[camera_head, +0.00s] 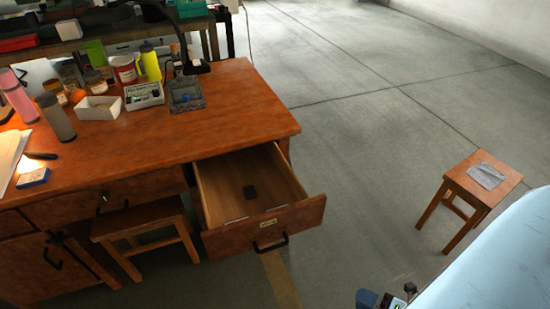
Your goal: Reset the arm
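At the bottom edge, right of centre, a small dark blue and black shape (386,299) shows, cut off by the frame. It may be part of my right gripper; I cannot make out its fingers or whether it holds anything. It is apart from the desk and its drawer. My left gripper and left arm are not in the picture.
A wooden desk (235,100) at left carries bottles, jars, boxes and a lamp. One stool (140,219) is at the desk; another (459,188) bears a grey cloth (487,176). Floor between is clear.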

